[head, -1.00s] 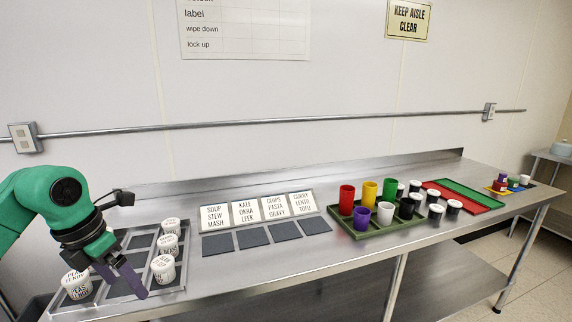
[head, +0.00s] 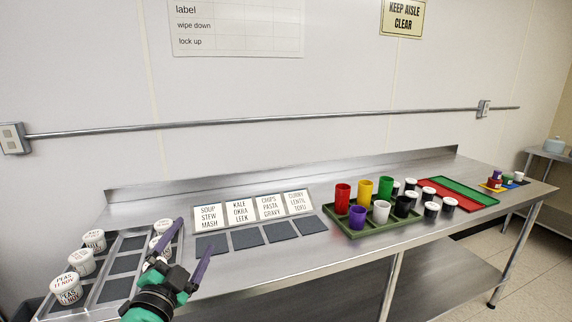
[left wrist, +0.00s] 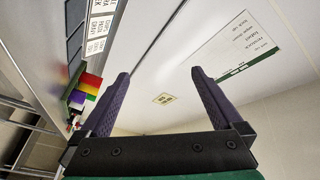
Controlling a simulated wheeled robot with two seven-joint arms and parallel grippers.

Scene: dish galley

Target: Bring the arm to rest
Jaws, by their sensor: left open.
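My left gripper (head: 193,236) is low in the head view, in front of the right side of the tray of tubs. Its two purple fingers are spread apart and point up and away, with nothing between them. In the left wrist view the fingers (left wrist: 160,82) are also wide apart and empty, with the wall beyond them. My green left forearm comes in from the bottom edge. My right gripper is in neither view.
A grey divided tray (head: 119,264) at the left holds several white labelled tubs (head: 67,288). A green tray (head: 350,230) with coloured cups and red and green mats (head: 470,187) lie farther right. The bench's front middle is clear.

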